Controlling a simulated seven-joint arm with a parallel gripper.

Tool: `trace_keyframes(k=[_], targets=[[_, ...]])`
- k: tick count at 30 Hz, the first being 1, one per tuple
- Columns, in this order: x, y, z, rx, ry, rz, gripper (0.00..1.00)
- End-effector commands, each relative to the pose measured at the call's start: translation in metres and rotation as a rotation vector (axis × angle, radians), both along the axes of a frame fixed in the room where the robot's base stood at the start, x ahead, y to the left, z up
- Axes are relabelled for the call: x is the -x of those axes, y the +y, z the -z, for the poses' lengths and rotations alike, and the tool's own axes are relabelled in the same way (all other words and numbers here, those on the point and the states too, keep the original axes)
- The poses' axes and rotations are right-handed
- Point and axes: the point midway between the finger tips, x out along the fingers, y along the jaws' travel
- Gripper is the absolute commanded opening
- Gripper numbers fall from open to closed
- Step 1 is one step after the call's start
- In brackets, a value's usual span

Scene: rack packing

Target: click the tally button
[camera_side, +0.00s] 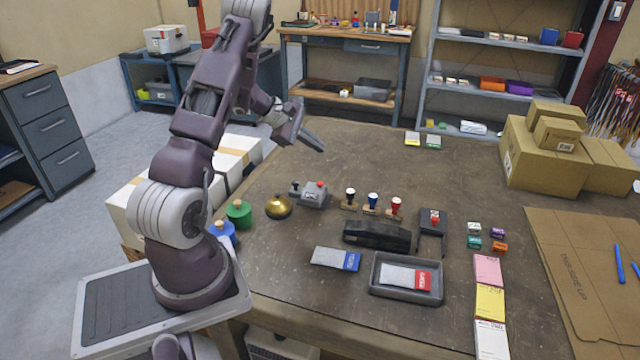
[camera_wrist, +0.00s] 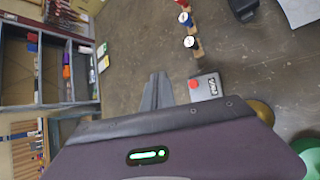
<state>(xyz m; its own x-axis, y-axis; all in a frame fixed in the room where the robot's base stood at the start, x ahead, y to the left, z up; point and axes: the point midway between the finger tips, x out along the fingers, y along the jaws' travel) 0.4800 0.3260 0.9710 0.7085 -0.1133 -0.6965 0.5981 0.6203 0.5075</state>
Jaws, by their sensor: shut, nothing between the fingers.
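The tally counter (camera_side: 313,196) is a small grey box with a red button (camera_side: 320,184) on top, standing on the table behind the brass bell. In the wrist view the counter (camera_wrist: 207,88) shows a dark label, and its red button (camera_wrist: 194,84) lies just right of the fingers. My gripper (camera_side: 318,147) is shut and empty, raised above the table and beyond the counter in the side view. In the wrist view my fingertips (camera_wrist: 159,76) are together, apart from the button and over bare table.
A brass bell (camera_side: 278,207), a green weight (camera_side: 239,215) and a blue weight (camera_side: 223,234) stand near the counter. Three stamps (camera_side: 372,203) stand to its right. A dark tray (camera_side: 405,290) holds a red-ended packet. The table beyond the stamps is mostly clear.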

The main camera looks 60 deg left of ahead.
Motion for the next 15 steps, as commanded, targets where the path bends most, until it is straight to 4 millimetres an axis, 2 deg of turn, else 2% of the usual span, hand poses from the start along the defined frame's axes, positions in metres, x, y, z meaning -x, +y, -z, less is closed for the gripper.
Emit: trace_keyframes(k=[8, 11, 15], targets=[[0.000, -0.001, 0.001, 0.001, 0.001, 0.002, 0.00], [0.000, -0.001, 0.008, 0.002, 0.002, 0.004, 0.00], [0.000, -0.001, 0.028, 0.002, 0.002, 0.003, 0.00]])
